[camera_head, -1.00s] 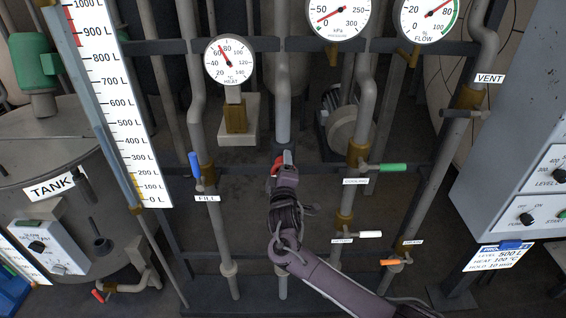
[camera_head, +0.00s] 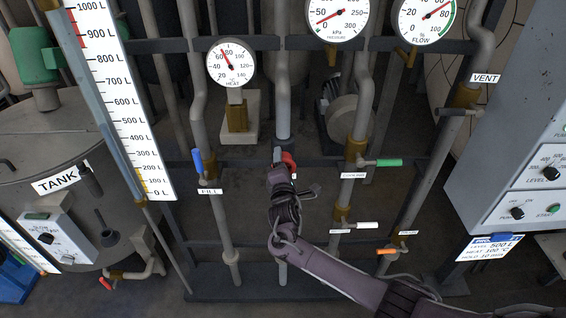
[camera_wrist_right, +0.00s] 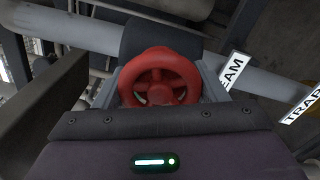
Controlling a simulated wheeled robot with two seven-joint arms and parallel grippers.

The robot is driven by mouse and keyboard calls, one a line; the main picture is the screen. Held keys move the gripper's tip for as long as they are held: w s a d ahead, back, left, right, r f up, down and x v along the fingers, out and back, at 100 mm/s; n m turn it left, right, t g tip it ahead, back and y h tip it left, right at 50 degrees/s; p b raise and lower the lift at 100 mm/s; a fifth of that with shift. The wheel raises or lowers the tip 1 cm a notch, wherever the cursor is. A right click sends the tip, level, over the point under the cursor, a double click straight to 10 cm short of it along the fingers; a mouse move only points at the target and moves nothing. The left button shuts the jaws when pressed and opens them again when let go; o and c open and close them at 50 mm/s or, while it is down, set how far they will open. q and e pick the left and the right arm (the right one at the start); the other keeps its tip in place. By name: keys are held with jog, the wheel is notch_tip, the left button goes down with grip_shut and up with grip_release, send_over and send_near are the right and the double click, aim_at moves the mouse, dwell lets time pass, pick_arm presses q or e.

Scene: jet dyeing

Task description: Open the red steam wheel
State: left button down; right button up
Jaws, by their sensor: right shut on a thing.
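The red steam wheel (camera_wrist_right: 160,78) shows large in the right wrist view, with its rim and spokes facing the camera. It sits on a dark valve body on a grey pipe. In the head view only a small red part of the wheel (camera_head: 289,160) shows; my gripper hides the rest. My right gripper (camera_head: 279,166) is at the wheel, shut on it. In the right wrist view its grey fingers stand on both sides of the wheel. A white label ending in "EAM" (camera_wrist_right: 234,71) is beside the wheel. My left gripper is not in view.
The blue FILL handle (camera_head: 197,161) is left of my gripper. The green handle (camera_head: 389,163), white handle (camera_head: 367,225) and orange handle (camera_head: 386,251) are to the right. Gauges, including the HEAT dial (camera_head: 231,63), hang above. Vertical pipes stand close on both sides.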

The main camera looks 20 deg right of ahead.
dwell(0.5)
jog(key=o, duration=1)
jog(key=b+v, duration=0.1)
jog(key=v, duration=0.6)
jog(key=shift+s+a, duration=0.15)
jog(key=shift+s, duration=0.25)
